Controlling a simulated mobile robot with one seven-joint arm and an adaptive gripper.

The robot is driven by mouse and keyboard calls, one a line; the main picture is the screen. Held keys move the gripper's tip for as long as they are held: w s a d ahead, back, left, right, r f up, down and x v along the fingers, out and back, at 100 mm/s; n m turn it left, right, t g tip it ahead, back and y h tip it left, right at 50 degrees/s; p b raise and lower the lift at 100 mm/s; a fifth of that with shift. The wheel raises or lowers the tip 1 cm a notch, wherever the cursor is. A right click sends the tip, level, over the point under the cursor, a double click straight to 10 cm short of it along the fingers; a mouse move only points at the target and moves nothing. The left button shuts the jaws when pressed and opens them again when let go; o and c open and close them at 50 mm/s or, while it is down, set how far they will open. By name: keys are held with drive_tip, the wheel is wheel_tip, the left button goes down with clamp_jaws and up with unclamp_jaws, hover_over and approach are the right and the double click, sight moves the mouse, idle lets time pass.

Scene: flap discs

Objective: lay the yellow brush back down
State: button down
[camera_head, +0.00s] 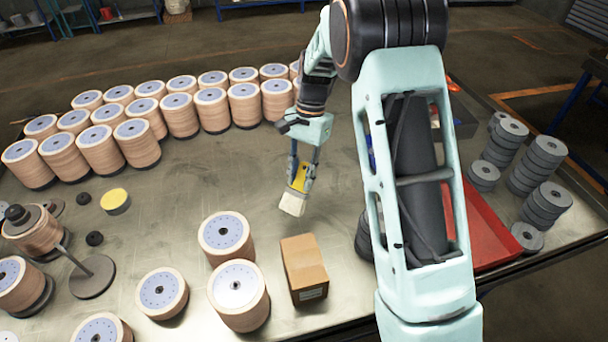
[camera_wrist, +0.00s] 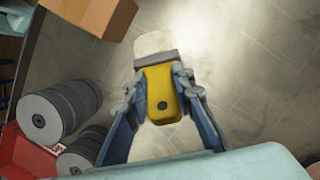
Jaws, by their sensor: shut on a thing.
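The yellow brush (camera_head: 297,183) has a yellow handle and a pale bristle end that points down toward the table. My gripper (camera_head: 301,175) is shut on its yellow handle, in the middle of the table. In the wrist view the brush (camera_wrist: 160,90) sits between the two fingers of my gripper (camera_wrist: 162,95), its pale end pointing away from the gripper. The brush appears to be held over bare tabletop (camera_head: 225,180); whether its bristle end touches the surface I cannot tell.
A cardboard box (camera_head: 303,265) stands in front of the brush, beside stacks of tan discs (camera_head: 238,285). Rows of tan disc stacks (camera_head: 125,147) fill the back left. A red tray (camera_head: 480,225) and grey disc stacks (camera_head: 543,205) are at right.

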drive_tip(key=shift+a+f, duration=0.15)
drive_tip(key=shift+f, duration=0.1)
drive_tip(key=shift+f+b, duration=2.3)
drive_tip(key=shift+f, duration=1)
drive_tip(key=c, duration=1.6)
unclamp_jaws()
drive_tip(key=v, duration=1.2)
drive_tip(key=shift+w, duration=0.1)
